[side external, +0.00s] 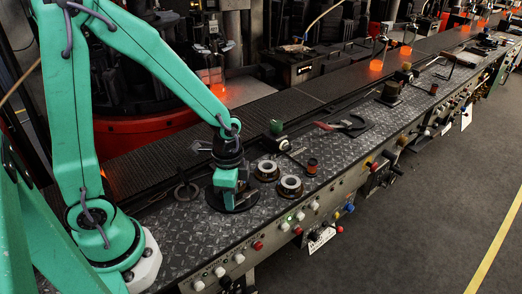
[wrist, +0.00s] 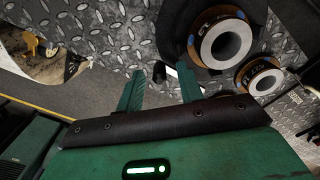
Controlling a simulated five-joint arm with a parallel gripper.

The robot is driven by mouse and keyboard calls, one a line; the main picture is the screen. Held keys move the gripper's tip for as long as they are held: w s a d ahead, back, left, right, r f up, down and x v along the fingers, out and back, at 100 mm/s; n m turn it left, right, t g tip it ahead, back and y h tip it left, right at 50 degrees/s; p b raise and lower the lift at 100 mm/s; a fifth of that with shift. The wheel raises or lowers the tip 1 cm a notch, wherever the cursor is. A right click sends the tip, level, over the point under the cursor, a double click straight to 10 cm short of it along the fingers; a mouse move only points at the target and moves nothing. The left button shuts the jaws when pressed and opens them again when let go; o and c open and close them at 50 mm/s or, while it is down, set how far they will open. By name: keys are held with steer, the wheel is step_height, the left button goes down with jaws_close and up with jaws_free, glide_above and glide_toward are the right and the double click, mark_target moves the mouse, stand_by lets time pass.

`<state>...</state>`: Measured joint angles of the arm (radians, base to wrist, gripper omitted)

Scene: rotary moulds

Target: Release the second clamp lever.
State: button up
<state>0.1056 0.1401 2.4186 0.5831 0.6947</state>
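My gripper (side external: 231,203) is low over a dark round plate (side external: 246,202) on the metal deck. In the wrist view my gripper (wrist: 160,69) has its two green fingers apart. A small black knob-like end (wrist: 158,71) and a pale piece show near the gap between the fingertips. I cannot tell whether either is part of a clamp lever, or whether the fingers touch them. No second clamp lever can be clearly picked out in either view. Part of the plate is hidden by my gripper in the side view.
Two white-topped round collars (side external: 291,187) stand just right of my gripper; one large collar (wrist: 226,43) is close in the wrist view. A dark ring (side external: 187,191) lies to the left. Red-handled pliers (side external: 340,125) lie farther back. Buttons (side external: 258,245) line the front panel.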

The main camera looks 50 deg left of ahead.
steer(key=shift+r, duration=3.65)
steer(key=shift+r, duration=0.1)
steer(key=shift+r, duration=0.2)
steer(key=s+a+r+n+t, duration=0.3)
steer(key=s+r+n+t, duration=0.2)
steer(key=r+n, duration=0.4)
steer(key=shift+s+r+t, duration=0.3)
steer(key=shift+s+r, duration=0.3)
steer(key=shift+r, duration=0.7)
